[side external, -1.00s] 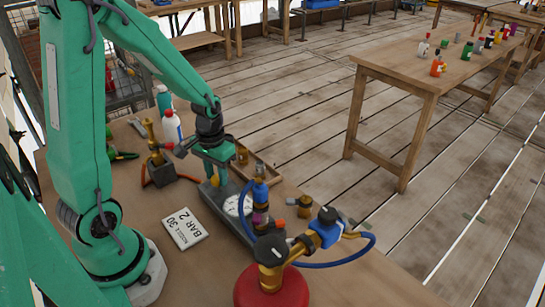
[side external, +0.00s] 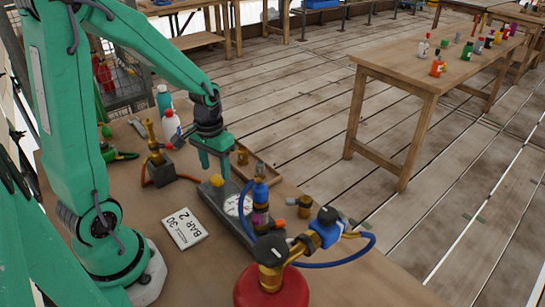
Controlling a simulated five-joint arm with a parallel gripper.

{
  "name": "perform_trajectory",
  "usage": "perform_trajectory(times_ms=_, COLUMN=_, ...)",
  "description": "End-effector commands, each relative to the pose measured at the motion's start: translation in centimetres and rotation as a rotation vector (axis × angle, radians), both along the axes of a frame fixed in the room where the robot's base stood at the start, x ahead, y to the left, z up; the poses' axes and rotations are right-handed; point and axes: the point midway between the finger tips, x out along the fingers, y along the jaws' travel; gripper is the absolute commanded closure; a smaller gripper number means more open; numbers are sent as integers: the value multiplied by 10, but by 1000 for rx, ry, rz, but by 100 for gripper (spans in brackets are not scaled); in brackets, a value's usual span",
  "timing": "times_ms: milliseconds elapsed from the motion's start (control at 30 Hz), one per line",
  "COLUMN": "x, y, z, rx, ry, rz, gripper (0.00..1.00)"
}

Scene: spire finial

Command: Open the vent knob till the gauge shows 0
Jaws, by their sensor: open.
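A grey block (side external: 211,199) on the bench carries a yellow knob (side external: 217,180) at its far left end, which looks like the vent knob. Next to it on the block is a round white gauge (side external: 233,206). Its needle is too small to read, and a blue and purple fitting (side external: 260,196) partly covers it. My gripper (side external: 214,172) points down with its fingers apart, just above and around the far side of the yellow knob. It is open and empty. I cannot tell whether a finger touches the knob.
A white card (side external: 183,228) lies left of the block. A red gas cylinder (side external: 272,288) with brass valve and blue hose (side external: 338,262) stands in front. A brass torch (side external: 152,137) with orange hose and bottles (side external: 170,125) stand behind left. A wooden tray (side external: 262,170) lies behind.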

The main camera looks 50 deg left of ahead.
Motion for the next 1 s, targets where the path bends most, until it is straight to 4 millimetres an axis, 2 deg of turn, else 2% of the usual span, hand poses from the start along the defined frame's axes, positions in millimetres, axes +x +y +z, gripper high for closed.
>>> perform_trajectory(times_ms=200, x=1, y=0, z=28, rx=1, ry=-5, rz=0, gripper=47)
perform_trajectory(times_ms=400, x=1, y=0, z=45, rx=1, ry=-2, rz=0, gripper=47)
perform_trajectory(times_ms=1000, x=0, y=-3, z=54, rx=4, ry=-14, rz=-8, gripper=47)
